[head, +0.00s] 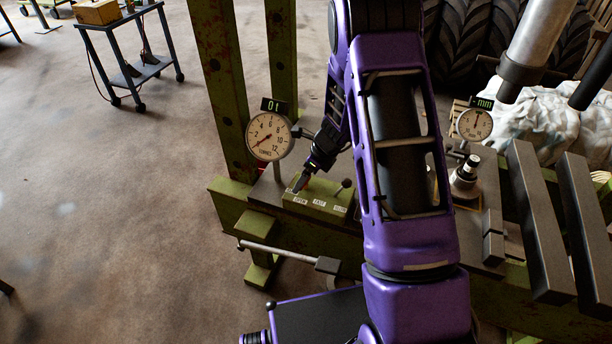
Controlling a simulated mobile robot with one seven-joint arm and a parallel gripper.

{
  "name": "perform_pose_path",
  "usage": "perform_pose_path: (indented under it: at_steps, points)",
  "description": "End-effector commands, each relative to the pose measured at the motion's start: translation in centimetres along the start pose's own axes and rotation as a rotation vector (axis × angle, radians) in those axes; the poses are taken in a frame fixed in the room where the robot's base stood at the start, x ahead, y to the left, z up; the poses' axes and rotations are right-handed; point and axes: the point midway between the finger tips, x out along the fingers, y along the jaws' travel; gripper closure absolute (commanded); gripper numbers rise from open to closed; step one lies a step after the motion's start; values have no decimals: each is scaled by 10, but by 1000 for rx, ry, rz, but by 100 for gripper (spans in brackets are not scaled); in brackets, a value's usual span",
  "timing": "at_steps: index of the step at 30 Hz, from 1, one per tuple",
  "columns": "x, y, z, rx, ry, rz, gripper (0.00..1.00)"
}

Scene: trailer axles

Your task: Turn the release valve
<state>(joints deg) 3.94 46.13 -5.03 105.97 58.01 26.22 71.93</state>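A green valve block (318,201) sits on the green press frame, with small white labels along its front edge; one seems to read OPEN. A thin lever with a dark ball knob (347,183) stands at the right end of the block. My gripper (299,185) points down at the left end of the block, apart from the ball knob. It is small and dark here, so I cannot tell whether its fingers are open, or whether they touch anything. My purple arm hides part of the frame to the right of the block.
A round gauge (269,136) under a "0 t" display stands just left of my gripper. A second dial (474,125) marked mm is at right. Dark steel bars (538,222) lean at right. A jack handle (280,252) sticks out below. Floor at left is free; a cart (143,68) stands behind.

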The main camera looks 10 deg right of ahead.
Motion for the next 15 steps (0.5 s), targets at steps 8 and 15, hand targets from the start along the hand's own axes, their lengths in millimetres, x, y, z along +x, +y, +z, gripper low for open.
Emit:
perform_pose_path:
  at_steps: [8,15]
  points:
    - [-8,0,1,-1,-1,-2,0]
    - [-56,0,2,-1,-3,-3,0]
